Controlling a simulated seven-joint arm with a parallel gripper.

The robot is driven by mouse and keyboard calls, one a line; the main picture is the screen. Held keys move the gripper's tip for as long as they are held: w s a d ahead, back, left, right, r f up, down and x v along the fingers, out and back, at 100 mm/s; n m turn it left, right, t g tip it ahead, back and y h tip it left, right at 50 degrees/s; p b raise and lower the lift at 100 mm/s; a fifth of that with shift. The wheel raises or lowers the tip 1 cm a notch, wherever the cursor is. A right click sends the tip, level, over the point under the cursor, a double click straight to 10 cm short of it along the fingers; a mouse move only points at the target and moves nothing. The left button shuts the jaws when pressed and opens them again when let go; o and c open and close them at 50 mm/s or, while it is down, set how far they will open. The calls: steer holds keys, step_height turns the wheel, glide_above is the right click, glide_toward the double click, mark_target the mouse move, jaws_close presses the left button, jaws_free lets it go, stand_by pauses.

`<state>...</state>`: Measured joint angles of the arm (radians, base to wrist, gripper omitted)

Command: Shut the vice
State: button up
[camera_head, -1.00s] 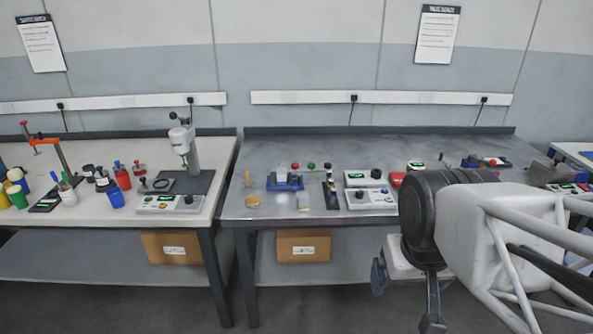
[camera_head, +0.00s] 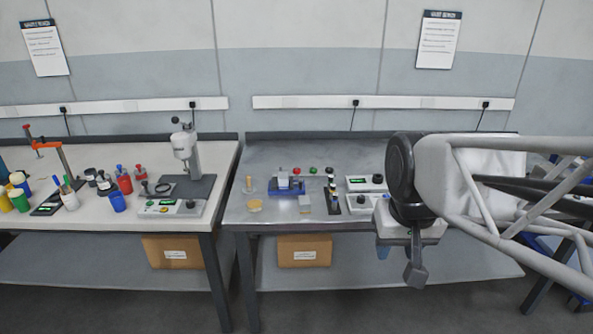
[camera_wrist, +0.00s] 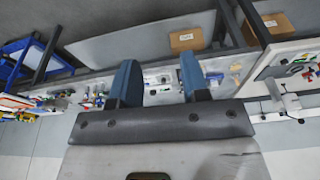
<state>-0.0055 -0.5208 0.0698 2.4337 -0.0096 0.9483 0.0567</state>
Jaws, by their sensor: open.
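What looks like the vice (camera_head: 291,187), a small blue base with a grey block on top, stands on the left part of the grey metal bench (camera_head: 340,222). It is too small to tell how far apart its jaws are. My gripper (camera_wrist: 160,80) has two blue fingers spread wide with nothing between them in the wrist view. In the head view the gripper is in front of the bench, right of the vice and well apart from it, partly hidden by my wrist.
Control boxes (camera_head: 365,183) stand right of the vice, with a dark stand (camera_head: 332,198) closer. The left bench holds a press (camera_head: 186,155), an orange clamp (camera_head: 50,150) and cups. A cardboard box (camera_head: 304,250) sits below.

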steer(key=w+a+r, duration=0.2)
steer(key=w+r, duration=0.1)
steer(key=w, duration=1.3)
steer(key=m+g, duration=0.2)
steer(key=m, duration=0.1)
glide_above(301, 181)
steer(key=f, duration=2.2)
steer(key=shift+s, duration=0.2)
steer(key=shift+w+a+f, duration=0.1)
steer(key=shift+w+f, duration=0.15)
steer(key=shift+f, duration=0.1)
steer(key=shift+f, duration=0.1)
steer(key=shift+f, duration=3.8)
